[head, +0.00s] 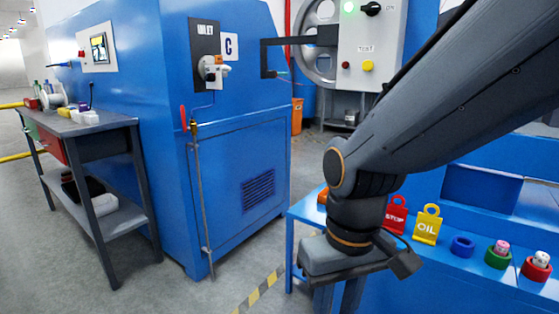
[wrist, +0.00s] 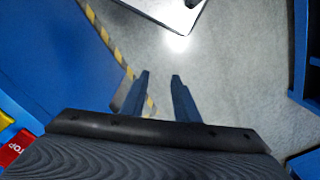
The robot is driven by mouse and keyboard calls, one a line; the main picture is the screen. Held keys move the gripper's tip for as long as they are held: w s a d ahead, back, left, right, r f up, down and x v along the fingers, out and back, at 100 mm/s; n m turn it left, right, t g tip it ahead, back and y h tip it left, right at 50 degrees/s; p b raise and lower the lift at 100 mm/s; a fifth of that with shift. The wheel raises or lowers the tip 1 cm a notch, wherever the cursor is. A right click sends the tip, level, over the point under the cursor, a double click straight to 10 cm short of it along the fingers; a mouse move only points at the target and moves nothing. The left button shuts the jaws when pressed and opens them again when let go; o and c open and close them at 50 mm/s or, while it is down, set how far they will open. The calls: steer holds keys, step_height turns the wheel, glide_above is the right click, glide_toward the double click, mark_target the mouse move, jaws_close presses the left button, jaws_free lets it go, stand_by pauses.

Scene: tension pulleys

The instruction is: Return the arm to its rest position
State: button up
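My arm (head: 445,105) reaches in from the upper right of the head view and bends down at the wrist. My gripper (head: 337,297) hangs low at the bottom centre of that view, in front of the blue bench's left end. In the wrist view, the two fingers of my gripper (wrist: 160,78) stand apart with bare floor between them. Nothing is held. The lower ends of the fingers are cut off or hard to see in the head view.
The blue bench (head: 465,270) holds a red STOP tag (head: 396,216), a yellow OIL tag (head: 427,225) and several coloured rings. A large blue machine (head: 235,150) and a grey side table (head: 95,125) stand left. Grey floor with a yellow-black stripe (head: 262,288) lies between.

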steer(key=d+r+m+p, duration=0.3)
steer(key=d+r+p, duration=0.7)
steer(key=p, duration=0.9)
step_height(320, 180, up, 3)
steer(key=shift+s+d+m+h, duration=0.3)
steer(key=shift+s+d, duration=0.05)
